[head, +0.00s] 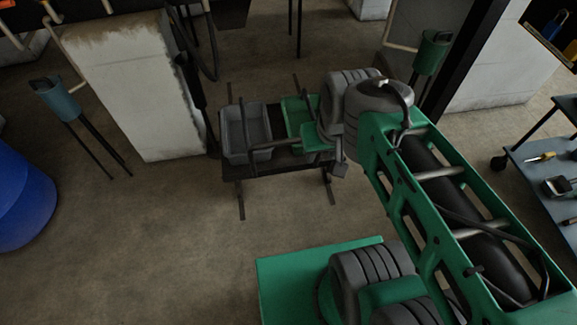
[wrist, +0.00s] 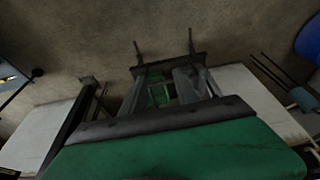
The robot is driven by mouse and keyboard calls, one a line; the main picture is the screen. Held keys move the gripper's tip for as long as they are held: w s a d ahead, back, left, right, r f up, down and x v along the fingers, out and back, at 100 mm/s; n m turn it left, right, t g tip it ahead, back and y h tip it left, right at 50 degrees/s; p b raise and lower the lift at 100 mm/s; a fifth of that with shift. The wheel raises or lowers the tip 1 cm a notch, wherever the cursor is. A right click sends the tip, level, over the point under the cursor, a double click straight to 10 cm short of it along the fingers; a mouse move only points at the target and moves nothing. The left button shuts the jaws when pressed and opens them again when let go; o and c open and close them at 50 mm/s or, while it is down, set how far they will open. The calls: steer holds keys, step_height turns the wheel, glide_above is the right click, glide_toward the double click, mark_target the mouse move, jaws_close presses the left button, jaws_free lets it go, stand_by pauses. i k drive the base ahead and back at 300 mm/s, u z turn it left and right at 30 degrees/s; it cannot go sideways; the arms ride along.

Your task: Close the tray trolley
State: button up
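A low dark stand (head: 282,167) with thin legs is in the middle of the head view. I cannot tell for certain that this is the tray trolley. In the wrist view the grey bin (wrist: 190,82) and the green tray (wrist: 158,95) lie ahead, past my green wrist body. My gripper (head: 284,146) is over the right part of the stand. Its fingers are dark and hard to separate from the stand, and contact is unclear.
A blue-grey cart (head: 548,190) with tools stands at the right edge, on a dark caster. A blue drum (head: 20,198) is at the far left. Pale plinths (head: 135,90) and a blue-green bin on legs (head: 57,97) flank the stand. Floor (head: 180,235) before the stand is clear.

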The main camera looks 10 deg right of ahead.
mark_target(282, 160)
steer(key=k, duration=0.6)
steer(key=u, duration=0.75)
steer(key=i, duration=1.05)
steer(key=z, duration=0.2)
